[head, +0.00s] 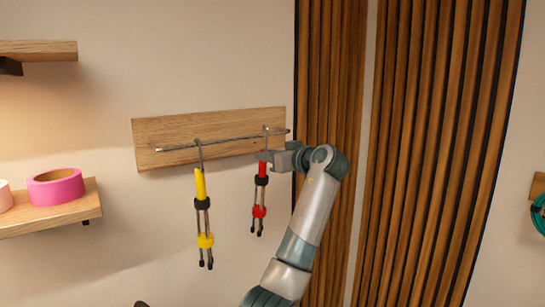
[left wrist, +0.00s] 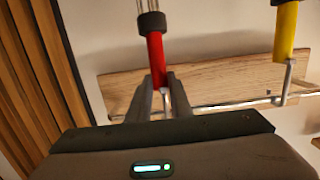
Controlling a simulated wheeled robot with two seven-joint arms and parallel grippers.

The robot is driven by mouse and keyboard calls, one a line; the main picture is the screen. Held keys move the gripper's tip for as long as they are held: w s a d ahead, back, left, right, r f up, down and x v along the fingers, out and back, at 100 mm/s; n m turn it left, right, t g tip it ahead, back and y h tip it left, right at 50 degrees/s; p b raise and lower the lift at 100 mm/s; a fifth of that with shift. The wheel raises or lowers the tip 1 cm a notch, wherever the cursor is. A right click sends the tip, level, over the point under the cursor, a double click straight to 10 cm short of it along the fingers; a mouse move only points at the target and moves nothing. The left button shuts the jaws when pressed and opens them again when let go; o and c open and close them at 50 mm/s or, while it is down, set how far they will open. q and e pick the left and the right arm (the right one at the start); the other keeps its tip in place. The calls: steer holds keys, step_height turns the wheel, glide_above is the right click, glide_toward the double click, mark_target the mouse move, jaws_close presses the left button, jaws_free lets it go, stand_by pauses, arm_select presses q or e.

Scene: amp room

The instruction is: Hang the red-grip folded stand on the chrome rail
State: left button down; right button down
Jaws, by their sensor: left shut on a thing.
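The red-grip folded stand (head: 261,187) hangs upright in front of the wall, its dark legs pointing down. Its hook appears to reach over the chrome rail (head: 230,139) near the rail's right end; whether it rests on the rail I cannot tell. My left gripper (head: 266,156) is shut on the stand at the top of the red grip, just below the rail. In the left wrist view the red-grip stand (left wrist: 156,60) shows upside down between the fingers (left wrist: 161,100), with the rail (left wrist: 230,103) close behind. My right gripper is out of view.
A yellow-grip stand (head: 201,185) hangs on the rail to the left, a gap away from the red one. The rail is fixed to a wooden board (head: 160,130). A shelf (head: 80,212) with pink tape (head: 56,187) is at left. Wooden slats (head: 330,90) stand at right.

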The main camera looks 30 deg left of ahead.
mark_target(265, 164)
arm_select(q)
steer(key=f, duration=0.2)
steer(key=shift+w+a+f+b, duration=0.1)
steer(key=shift+a+f+b, duration=0.1)
steer(key=shift+f+b, duration=0.2)
steer(key=shift+d+f, duration=0.1)
steer(key=shift+d, duration=0.05)
